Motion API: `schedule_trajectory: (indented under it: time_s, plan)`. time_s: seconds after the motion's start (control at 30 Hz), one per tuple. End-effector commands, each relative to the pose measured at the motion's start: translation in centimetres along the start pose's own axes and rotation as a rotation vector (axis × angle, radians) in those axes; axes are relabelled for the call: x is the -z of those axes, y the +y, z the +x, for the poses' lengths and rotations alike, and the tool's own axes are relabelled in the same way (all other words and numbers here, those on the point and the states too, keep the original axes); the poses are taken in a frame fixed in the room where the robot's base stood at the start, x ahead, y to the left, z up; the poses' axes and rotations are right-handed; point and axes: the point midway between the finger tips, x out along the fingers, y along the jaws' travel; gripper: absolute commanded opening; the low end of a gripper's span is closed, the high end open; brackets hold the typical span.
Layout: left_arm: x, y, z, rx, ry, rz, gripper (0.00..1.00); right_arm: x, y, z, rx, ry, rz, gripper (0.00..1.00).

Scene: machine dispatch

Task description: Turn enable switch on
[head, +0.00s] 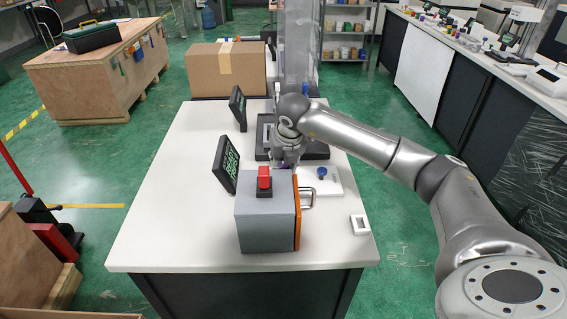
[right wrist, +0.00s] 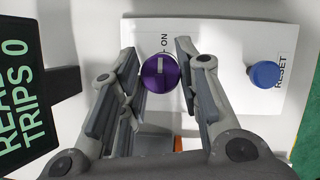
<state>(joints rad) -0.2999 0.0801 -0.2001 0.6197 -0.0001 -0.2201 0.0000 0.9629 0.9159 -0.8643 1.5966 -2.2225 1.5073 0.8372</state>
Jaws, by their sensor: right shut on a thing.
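The enable switch is a round purple knob (right wrist: 160,73) on a white panel (right wrist: 225,40). A pale line on the knob runs up and down in the right wrist view, and the word ON is printed just above it. My right gripper (right wrist: 160,68) is shut on the knob, with one finger on each side. In the head view my right gripper (head: 286,160) reaches down behind the grey box and hides most of the knob. My left gripper is not in view.
A blue button (right wrist: 263,74) marked RESET sits right of the knob. The grey box (head: 265,225) with a red button (head: 264,177) and orange edge stands in front. Two black displays (head: 227,165) stand at left. The table's (head: 180,200) left side is clear.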

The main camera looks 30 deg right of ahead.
Motion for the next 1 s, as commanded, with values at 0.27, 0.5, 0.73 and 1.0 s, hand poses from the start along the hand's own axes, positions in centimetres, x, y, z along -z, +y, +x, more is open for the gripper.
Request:
schedule_trajectory:
  time_s: [0.27,0.5,0.73,1.0]
  plan:
    - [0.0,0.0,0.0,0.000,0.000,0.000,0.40,-0.1,0.0,0.0,0.000,-0.001,0.002,0.40]
    - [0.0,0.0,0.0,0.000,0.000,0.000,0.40,0.0,0.0,0.0,0.000,0.000,0.000,0.53]
    - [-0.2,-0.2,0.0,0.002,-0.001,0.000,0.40,-0.1,0.0,-0.4,-0.001,0.000,0.000,0.53]
    - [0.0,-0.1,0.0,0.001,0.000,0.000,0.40,-0.2,0.0,-5.0,-0.002,-0.005,-0.001,0.53]
